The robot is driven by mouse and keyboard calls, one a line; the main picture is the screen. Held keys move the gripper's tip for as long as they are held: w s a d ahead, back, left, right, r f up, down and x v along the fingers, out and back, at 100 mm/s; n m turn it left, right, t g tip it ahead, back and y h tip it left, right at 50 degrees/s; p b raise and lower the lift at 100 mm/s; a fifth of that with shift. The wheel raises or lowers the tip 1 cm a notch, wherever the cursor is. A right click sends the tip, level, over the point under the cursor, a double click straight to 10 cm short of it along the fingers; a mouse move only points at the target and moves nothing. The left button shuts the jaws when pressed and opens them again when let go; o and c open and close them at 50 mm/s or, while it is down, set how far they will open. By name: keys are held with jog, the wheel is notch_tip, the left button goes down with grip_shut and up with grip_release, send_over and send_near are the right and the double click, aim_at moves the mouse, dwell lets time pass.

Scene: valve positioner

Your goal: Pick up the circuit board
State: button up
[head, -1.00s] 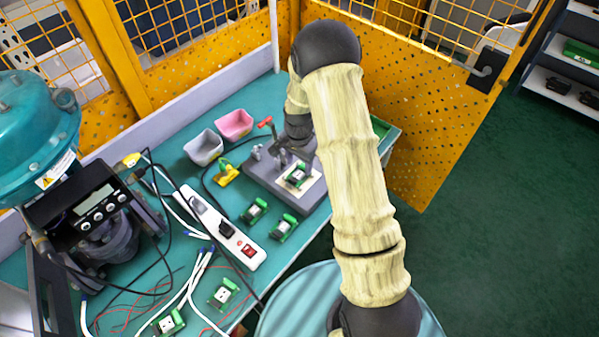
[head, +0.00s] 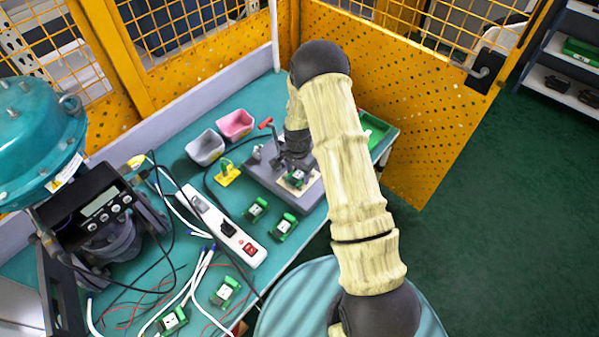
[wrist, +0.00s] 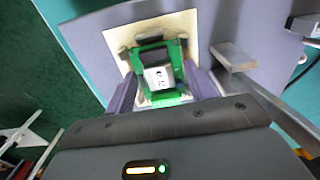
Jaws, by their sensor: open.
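A green circuit board (wrist: 155,66) with a pale block and a dark part on it lies on a cream pad (wrist: 113,40) of the grey fixture plate. It also shows, partly covered by my gripper, in the head view (head: 297,178). My gripper (wrist: 161,82) is open, with one finger on each side of the board's near part. I cannot tell whether the fingers touch it. In the head view my gripper (head: 296,163) is right over the fixture (head: 262,172).
A metal clamp arm (wrist: 233,56) stands close to the right finger. Other similar boards (head: 284,226) lie on the teal table near a white power strip (head: 225,228). Grey and pink bins (head: 236,124) stand behind. Cables run across the left.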

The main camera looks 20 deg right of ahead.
aim_at(298, 175)
jog(key=shift+c, duration=0.4)
jog(key=c, duration=0.6)
notch_tip(298, 175, up, 10)
jog(key=b, duration=0.2)
jog(key=shift+b, duration=0.3)
dwell(0.3)
